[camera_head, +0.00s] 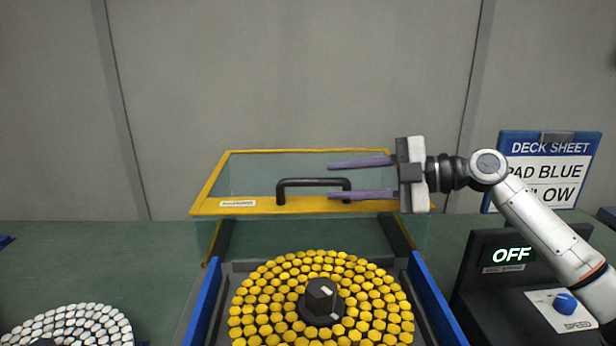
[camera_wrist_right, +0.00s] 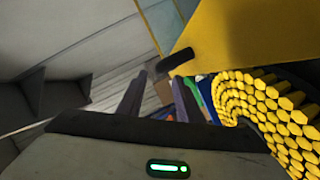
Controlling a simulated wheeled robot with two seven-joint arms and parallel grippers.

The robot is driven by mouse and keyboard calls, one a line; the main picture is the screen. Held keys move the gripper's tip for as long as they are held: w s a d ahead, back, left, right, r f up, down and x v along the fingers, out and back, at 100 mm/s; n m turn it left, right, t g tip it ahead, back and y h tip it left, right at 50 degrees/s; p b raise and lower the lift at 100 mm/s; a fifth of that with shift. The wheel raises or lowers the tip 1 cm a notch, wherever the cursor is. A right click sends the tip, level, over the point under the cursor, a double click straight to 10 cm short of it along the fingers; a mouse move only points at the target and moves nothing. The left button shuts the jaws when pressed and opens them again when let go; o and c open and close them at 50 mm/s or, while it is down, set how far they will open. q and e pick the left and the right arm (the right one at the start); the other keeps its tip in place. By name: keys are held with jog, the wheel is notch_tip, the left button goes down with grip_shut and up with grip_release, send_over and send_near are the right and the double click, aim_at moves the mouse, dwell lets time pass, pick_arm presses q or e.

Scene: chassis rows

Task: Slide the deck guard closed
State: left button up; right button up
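The deck guard (camera_head: 240,206) is a clear panel in a yellow frame with a black bar handle (camera_head: 313,182) on its front edge. It stands at the back of the deck, behind the yellow-studded disc, which is uncovered. My right gripper (camera_head: 330,181) comes in from the right with its two purple fingers apart, one above and one below the handle's right end in the head view; contact cannot be told. In the right wrist view the fingers (camera_wrist_right: 158,98) are spread, with the black handle (camera_wrist_right: 176,62) and yellow frame (camera_wrist_right: 245,40) just beyond. My left gripper is not in view.
The yellow-studded disc (camera_head: 265,299) with a dark hub sits between blue side rails (camera_head: 437,300). A white-studded disc (camera_head: 75,325) is at lower left. A dark control box with an OFF display (camera_head: 511,255) and blue knob (camera_head: 564,302) stands right, before a deck sheet sign (camera_head: 548,165).

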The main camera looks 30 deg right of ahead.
aim_at(323, 182)
jog(key=p+x, duration=0.2)
jog(key=x, duration=0.3)
jog(key=shift+w+a, duration=0.15)
jog(key=shift+w, duration=0.2)
jog(key=shift+w+a+f, duration=0.25)
jog(key=shift+w+a, duration=0.1)
jog(key=shift+w, duration=0.1)
jog(key=shift+c, duration=0.5)
jog(key=c, duration=0.7)
grip_shut()
